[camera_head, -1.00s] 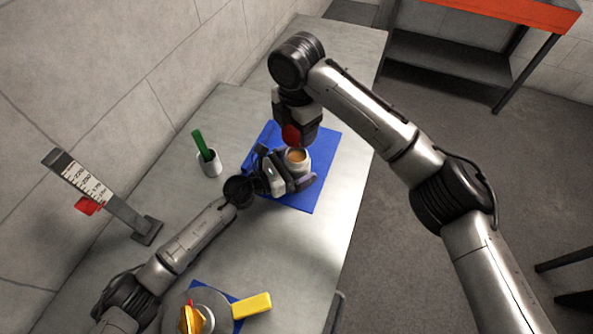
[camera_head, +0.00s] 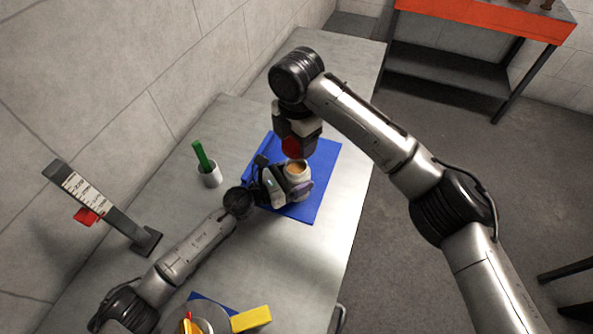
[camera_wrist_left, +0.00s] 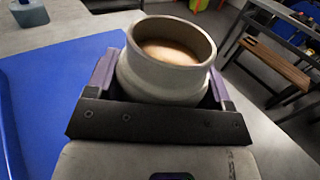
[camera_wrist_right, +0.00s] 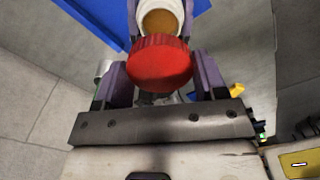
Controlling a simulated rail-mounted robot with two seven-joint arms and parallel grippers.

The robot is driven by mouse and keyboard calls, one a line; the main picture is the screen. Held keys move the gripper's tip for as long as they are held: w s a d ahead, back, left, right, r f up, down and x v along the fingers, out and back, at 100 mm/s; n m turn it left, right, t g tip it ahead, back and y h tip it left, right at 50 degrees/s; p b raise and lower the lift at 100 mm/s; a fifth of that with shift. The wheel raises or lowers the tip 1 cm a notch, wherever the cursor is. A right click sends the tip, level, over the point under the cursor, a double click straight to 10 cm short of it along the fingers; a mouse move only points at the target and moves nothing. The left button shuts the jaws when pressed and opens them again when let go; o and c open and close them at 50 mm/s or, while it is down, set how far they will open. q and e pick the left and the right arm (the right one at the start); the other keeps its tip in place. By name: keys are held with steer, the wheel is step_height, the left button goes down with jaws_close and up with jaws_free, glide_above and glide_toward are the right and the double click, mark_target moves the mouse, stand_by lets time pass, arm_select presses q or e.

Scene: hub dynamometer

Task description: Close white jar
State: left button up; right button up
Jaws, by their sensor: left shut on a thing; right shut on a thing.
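The white jar (camera_wrist_left: 170,68) stands open with brownish contents inside, in my left gripper (camera_wrist_left: 160,95), whose fingers close around its sides over the blue mat (camera_head: 316,180). The jar also shows in the head view (camera_head: 299,181) and at the top of the right wrist view (camera_wrist_right: 162,18). A red lid (camera_wrist_right: 160,63) is held between the fingers of my right gripper (camera_wrist_right: 158,80). In the head view the lid (camera_head: 291,146) is above and slightly behind the jar's mouth, apart from it. The right fingertips are mostly hidden there.
A white cup (camera_head: 210,175) with a green handle in it stands left of the mat. A lever stand with a scale (camera_head: 110,210) is at the left. A yellow block (camera_head: 251,319) lies near the front. The table's right side is bare.

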glide_above(297, 169)
steer(key=shift+f, duration=2.35)
steer(key=shift+f, duration=0.85)
steer(key=shift+f, duration=0.6)
